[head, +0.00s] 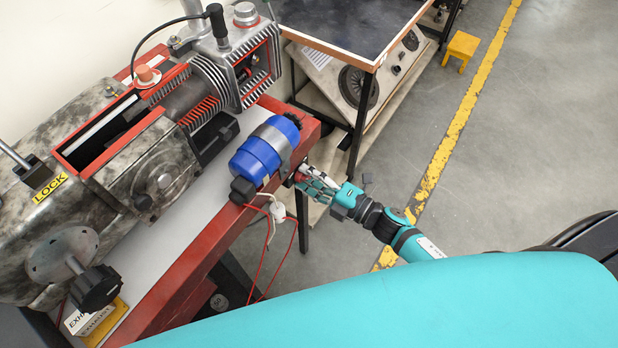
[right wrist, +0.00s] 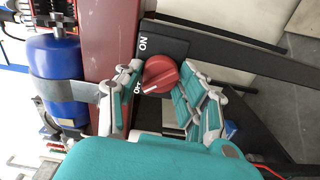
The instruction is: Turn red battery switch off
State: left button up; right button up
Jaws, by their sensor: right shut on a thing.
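The red battery switch (right wrist: 160,74) is a round red knob on a black plate on the side of the red bench frame. In the right wrist view an "ON" label shows above it, and a second, partly hidden label sits at its lower left. A short pale mark shows on the knob's lower part, on the side of that second label. My right gripper (head: 310,182) has its teal and grey fingers on both sides of the knob, shut on it. In the head view the fingers hide most of the switch. My left gripper is not in view.
A blue cylinder (head: 256,158) is strapped on the red bench frame (head: 200,262), close to my right gripper. Thin red wires (head: 278,262) hang below it. The engine (head: 150,150) fills the left. A dark-topped table (head: 345,22) stands behind. Open floor lies to the right.

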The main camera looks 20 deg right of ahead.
jog(key=shift+s+f+n, duration=0.1)
jog(key=shift+n, duration=0.4)
jog(key=o, duration=1.2)
jog(key=shift+c, duration=0.2)
jog(key=v, duration=1.2)
